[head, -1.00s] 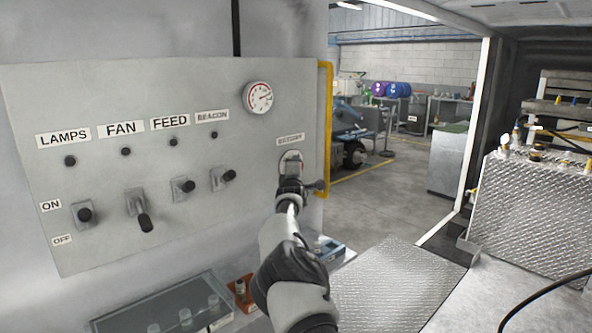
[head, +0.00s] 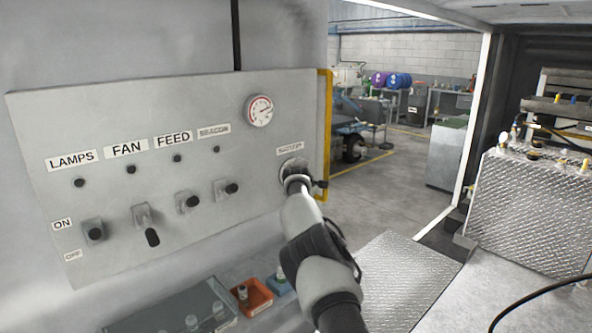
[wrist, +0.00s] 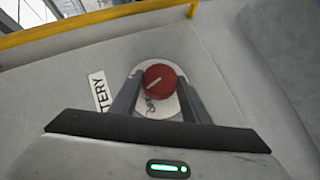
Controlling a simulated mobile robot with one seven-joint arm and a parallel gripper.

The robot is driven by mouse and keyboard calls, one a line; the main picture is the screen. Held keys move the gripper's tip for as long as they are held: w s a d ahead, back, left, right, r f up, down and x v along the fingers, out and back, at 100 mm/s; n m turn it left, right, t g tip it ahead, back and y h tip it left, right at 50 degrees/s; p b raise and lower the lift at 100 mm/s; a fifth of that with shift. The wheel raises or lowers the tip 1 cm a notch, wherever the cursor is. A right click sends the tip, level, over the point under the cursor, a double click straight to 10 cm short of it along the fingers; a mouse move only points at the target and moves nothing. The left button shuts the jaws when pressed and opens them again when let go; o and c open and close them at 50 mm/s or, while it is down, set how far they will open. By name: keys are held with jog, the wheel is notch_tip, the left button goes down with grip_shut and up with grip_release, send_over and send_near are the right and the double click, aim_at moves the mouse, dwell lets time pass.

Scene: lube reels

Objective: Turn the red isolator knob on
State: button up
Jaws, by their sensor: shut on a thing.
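The red isolator knob (wrist: 160,82) shows in the wrist view as a round red disc with a white pointer line running diagonally. In the head view my gripper (head: 300,185) is at the right end of the grey panel (head: 110,240). My arm hides the knob there; the knob's label (head: 290,149) shows above it.
The panel also carries several black toggle levers, such as the FAN lever (head: 151,236), and a round gauge (head: 259,111). A yellow rail (head: 325,130) runs along its right edge. A glass-topped case (head: 175,312) and an orange bin (head: 252,297) sit below.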

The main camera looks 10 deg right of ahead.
dwell(0.3)
jog(key=o, duration=1)
jog(key=shift+o, duration=0.2)
jog(key=shift+s+d+r, duration=0.1)
jog(key=b+v, duration=0.4)
jog(key=v, duration=1.3)
jog(key=shift+b, duration=0.3)
jog(key=shift+d, duration=0.1)
